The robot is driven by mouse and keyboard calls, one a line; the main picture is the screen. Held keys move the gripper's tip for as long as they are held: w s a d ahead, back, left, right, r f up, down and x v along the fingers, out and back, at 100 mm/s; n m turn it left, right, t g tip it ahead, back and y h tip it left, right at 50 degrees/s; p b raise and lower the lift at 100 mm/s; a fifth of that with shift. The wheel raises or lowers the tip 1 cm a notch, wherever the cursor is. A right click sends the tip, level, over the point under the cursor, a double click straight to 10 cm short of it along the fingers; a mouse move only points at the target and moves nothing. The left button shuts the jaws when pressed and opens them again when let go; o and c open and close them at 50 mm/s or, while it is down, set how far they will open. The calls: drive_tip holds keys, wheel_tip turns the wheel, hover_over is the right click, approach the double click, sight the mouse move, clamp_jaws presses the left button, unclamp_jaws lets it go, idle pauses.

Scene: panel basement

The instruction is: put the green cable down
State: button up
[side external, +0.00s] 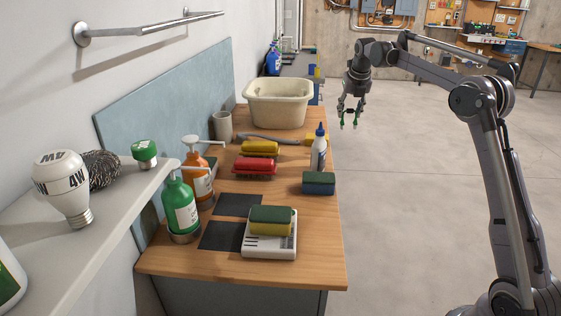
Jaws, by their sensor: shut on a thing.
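My gripper (349,122) hangs pointing down, off the right side of the wooden counter (300,271) and near the cream tub, over the concrete floor. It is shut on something. Small green bits show at its fingertips, but they are too small to tell green cable from finger pads. No separate length of green cable can be made out elsewhere in the picture.
The counter's front right corner is bare.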

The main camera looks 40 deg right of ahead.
sight(347, 110)
wheel_tip(347, 110, up, 4)
drive_tip(key=shift+r, duration=0.15)
drive_tip(key=shift+w+a+r, duration=0.1)
drive_tip(key=shift+w+a, duration=0.15)
drive_tip(key=shift+a, duration=0.3)
drive_tip(key=w+a+n+t+y, duration=0.1)
drive_tip(key=w+a+n, duration=0.25)
drive_tip(key=a, duration=1.55)
drive_tip(key=w+a+n+y, duration=0.2)
drive_tip(key=a+n, duration=0.2)
drive_tip(key=a, duration=1.5)
drive_tip(key=shift+d+f, duration=0.15)
drive_tip(key=shift+f, duration=7.75)
drive_tip(key=o, duration=1)
drive_tip(key=shift+f, duration=0.1)
